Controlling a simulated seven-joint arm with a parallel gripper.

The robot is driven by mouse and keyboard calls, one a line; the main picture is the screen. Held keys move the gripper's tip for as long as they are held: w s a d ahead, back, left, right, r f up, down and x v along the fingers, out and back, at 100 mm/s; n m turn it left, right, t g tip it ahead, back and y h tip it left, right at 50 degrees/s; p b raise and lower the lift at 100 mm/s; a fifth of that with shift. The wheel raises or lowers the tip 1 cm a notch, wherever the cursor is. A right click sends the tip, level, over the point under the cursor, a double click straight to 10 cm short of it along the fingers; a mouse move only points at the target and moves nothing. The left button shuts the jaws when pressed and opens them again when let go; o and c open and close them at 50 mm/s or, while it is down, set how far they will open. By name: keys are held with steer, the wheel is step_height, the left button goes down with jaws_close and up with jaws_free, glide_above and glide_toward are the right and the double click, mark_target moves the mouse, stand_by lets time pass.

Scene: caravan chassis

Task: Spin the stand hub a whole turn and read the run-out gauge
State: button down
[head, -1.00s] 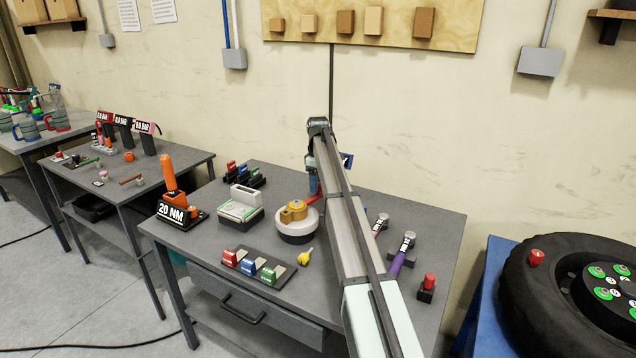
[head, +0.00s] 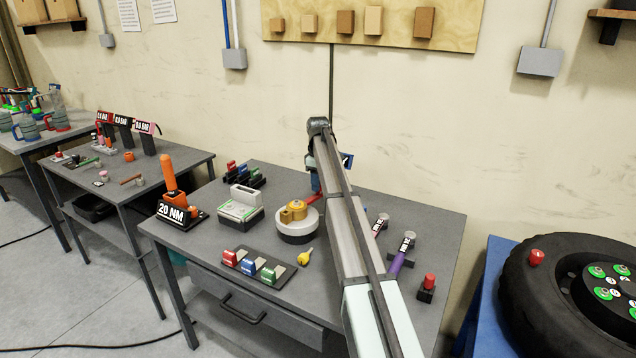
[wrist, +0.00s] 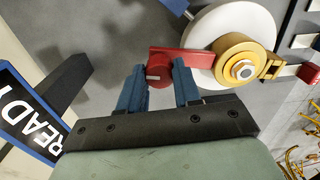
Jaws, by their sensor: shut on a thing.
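The stand hub is a white disc with a brass-coloured centre (head: 293,211) on the grey bench, left of my arm. In the wrist view the white disc (wrist: 252,22) and brass centre (wrist: 232,48) are at upper right. A red crank arm (wrist: 184,62) reaches left from the hub. My gripper (wrist: 158,76) has its blue fingers on either side of the crank's round end and is shut on it. A dark-faced display (wrist: 30,115) with partly cut-off white letters, seemingly "READY", is at left. I cannot tell whether it is the run-out gauge; no reading shows.
A green-and-grey block (head: 240,204), a tray of coloured blocks (head: 262,268) and a yellow key-like piece (head: 305,256) stand close to the hub. A tyre (head: 530,300) lies further right.

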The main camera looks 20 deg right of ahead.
steer(key=shift+w, duration=0.15)
steer(key=w+a+n, duration=0.4)
steer(key=a+n, duration=0.8)
steer(key=n, duration=0.2)
steer(key=shift+w, duration=0.2)
stand_by(0.3)
stand_by(0.4)
steer(key=c, duration=0.8)
jaws_free()
step_height(320, 180, up, 14)
steer(key=shift+f, duration=0.1)
